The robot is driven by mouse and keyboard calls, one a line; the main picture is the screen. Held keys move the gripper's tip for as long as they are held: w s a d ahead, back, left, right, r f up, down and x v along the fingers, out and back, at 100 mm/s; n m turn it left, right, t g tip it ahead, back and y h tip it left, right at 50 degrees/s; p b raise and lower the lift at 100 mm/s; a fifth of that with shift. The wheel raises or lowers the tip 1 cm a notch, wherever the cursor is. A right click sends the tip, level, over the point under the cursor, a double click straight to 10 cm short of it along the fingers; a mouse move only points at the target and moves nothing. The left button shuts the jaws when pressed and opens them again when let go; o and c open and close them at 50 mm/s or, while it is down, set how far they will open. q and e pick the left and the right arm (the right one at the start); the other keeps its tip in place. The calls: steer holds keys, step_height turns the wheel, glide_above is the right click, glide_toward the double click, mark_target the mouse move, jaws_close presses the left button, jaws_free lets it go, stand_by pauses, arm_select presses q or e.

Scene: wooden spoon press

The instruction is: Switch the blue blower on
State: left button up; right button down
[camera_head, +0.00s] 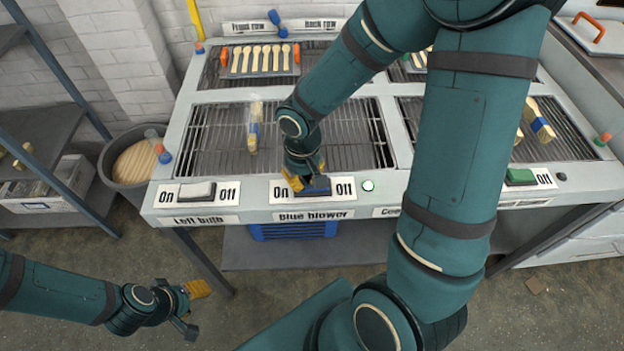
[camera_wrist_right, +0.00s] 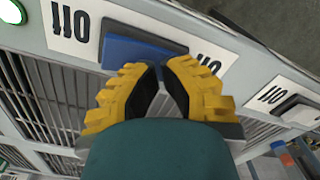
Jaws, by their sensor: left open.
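The blue blower switch (camera_head: 318,186) is a blue rocker on a white plate marked On at its left and Off at its right, above the "Blue blower" label (camera_head: 313,215). My right gripper (camera_head: 303,184) points down at the rocker and hides part of its On side. In the right wrist view the gripper (camera_wrist_right: 161,68) has its yellow fingertips together, empty, at the edge of the blue rocker (camera_wrist_right: 138,50). I cannot tell whether they touch or which way the rocker is tilted. My left gripper (camera_head: 197,309) is open and empty, low at the left, away from the bench.
A round light with a green rim (camera_head: 368,186) sits right of the switch. A white rocker (camera_head: 196,192) is to the left, a green one (camera_head: 520,177) to the right. Spoons (camera_head: 264,60) lie on the grates behind. A bin (camera_head: 135,160) stands at the bench's left.

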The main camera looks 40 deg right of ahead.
steer(key=shift+r+p, duration=2.3)
steer(key=shift+r, duration=0.95)
arm_select(q)
step_height(320, 180, up, 5)
steer(key=shift+f, duration=0.1)
steer(key=shift+s, duration=0.1)
